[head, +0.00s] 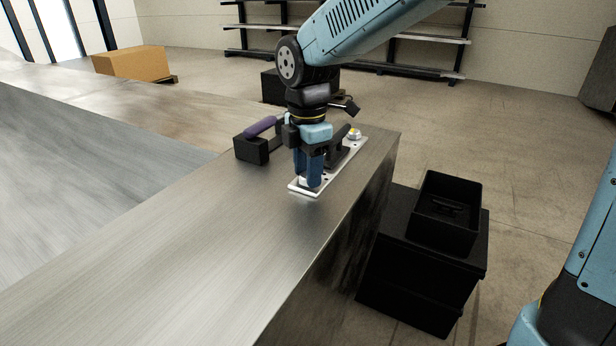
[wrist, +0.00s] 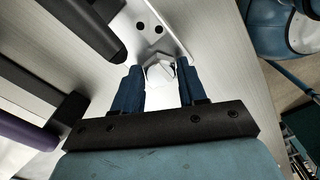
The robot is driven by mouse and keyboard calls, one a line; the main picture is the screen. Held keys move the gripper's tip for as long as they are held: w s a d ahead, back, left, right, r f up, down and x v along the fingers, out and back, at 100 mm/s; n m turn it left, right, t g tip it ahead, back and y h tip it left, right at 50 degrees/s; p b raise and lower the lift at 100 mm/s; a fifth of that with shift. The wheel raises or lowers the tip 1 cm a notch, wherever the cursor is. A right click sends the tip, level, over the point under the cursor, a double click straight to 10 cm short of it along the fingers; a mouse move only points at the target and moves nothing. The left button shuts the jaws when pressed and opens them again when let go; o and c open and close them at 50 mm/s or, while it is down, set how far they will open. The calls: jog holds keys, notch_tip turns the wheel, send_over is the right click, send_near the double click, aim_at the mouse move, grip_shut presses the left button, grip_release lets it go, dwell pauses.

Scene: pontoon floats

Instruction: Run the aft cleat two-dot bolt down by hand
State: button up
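The aft cleat is a dark horn (head: 344,148) on a pale metal plate (head: 326,180), lying near the edge of the metal deck. In the wrist view the plate (wrist: 128,12) shows two dark dots beside a pale hex bolt head (wrist: 160,72). My gripper (head: 310,184) points straight down over the near end of the plate. In the wrist view its blue fingers (wrist: 161,78) stand on either side of the bolt head and appear to touch it. The bolt's shank and seat are hidden. Another bolt (head: 354,133) shows at the plate's far end.
A black block with a purple handle (head: 260,128) stands just left of the cleat. A black open bin (head: 462,188) sits on a dark box right of the deck, lower down. The deck's near stretch (head: 180,250) is clear. A cardboard box (head: 130,63) is far back left.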

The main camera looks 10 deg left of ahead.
jog(key=c, duration=0.6)
jog(key=m, duration=0.4)
jog(key=shift+m, duration=0.4)
jog(key=m, duration=0.3)
jog(key=shift+m, duration=0.4)
jog(key=m, duration=0.3)
jog(key=shift+m, duration=0.3)
jog(key=shift+m, duration=0.5)
jog(key=m, duration=0.3)
jog(key=shift+m, duration=0.4)
jog(key=m, duration=0.4)
jog(key=shift+m, duration=1.6)
